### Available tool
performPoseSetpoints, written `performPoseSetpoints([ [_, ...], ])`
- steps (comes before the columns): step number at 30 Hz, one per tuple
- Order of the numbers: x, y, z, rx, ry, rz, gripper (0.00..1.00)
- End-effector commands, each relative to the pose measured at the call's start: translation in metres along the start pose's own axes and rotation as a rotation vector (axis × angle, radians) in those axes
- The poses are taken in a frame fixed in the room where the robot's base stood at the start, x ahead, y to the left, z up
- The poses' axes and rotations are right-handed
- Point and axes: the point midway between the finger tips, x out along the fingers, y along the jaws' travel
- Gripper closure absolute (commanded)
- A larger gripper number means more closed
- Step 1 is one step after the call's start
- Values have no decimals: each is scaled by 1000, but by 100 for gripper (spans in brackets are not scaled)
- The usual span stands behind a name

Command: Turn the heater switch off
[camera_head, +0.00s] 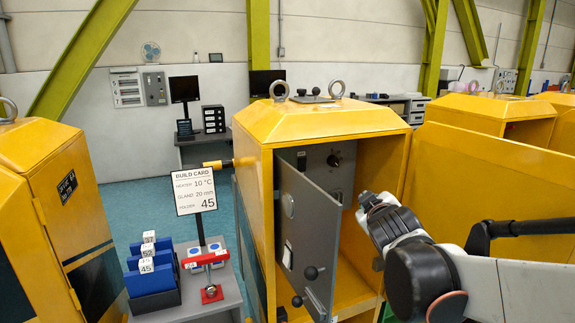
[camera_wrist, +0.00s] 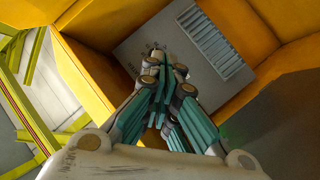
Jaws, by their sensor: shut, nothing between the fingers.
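A black rotary knob (camera_head: 334,160) sits on the grey panel (camera_head: 315,158) inside the open yellow cabinet (camera_head: 325,122). I cannot tell whether this knob is the heater switch. My arm reaches in from the right in the head view, and its end covers part of the cabinet opening. In the wrist view my gripper (camera_wrist: 158,58) is shut and empty, with its fingertips in front of a grey box (camera_wrist: 185,38) with a slatted vent. I cannot tell whether they touch it. The fingers hide part of that box, and no switch is clear there.
A grey inner door (camera_head: 308,235) with a ball-ended handle hangs open left of the arm. A yellow outer door (camera_head: 480,175) stands open at the right.

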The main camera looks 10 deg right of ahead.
Motion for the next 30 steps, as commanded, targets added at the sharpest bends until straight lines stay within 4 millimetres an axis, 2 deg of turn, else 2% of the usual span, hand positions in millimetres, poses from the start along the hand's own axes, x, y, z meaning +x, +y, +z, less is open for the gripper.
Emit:
performPoseSetpoints([
  [1,12,5,-9,-35,29,17,100],
  [6,46,13,-35,-164,133,71,100],
  [14,92,7,-66,-370,292,133,100],
  [22,132,-20,-82,-589,454,174,100],
  [30,158,-60,-81,-779,592,186,100],
])
